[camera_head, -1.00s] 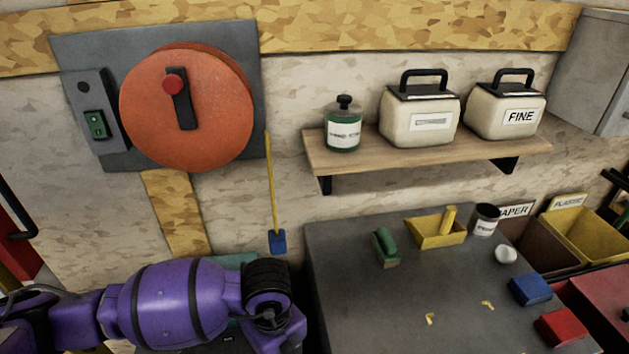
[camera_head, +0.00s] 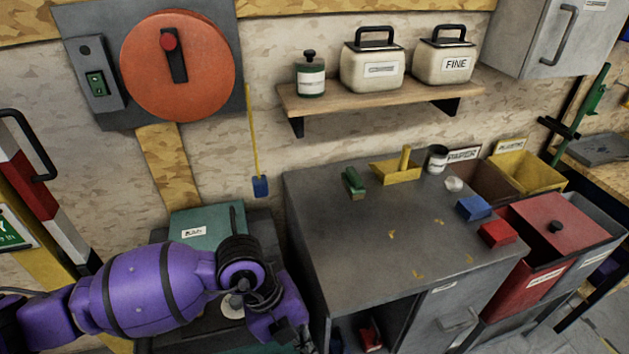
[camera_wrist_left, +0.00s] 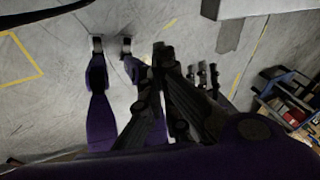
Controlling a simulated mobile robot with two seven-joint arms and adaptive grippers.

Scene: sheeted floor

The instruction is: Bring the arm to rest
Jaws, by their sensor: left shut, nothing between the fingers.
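My left arm, purple with black bands, comes in from the left in the head view and bends down at its black joint. Its end is low in the picture, in front of the grey cabinet's left side. The left gripper shows in the left wrist view (camera_wrist_left: 162,52), its black fingers meeting at the tips, shut and empty above the grey floor. In the head view the gripper is mostly cut off by the bottom edge. My right gripper cannot be made out in either view.
A teal box (camera_head: 208,222) lies behind the arm. A red bin (camera_head: 550,225) stands at right.

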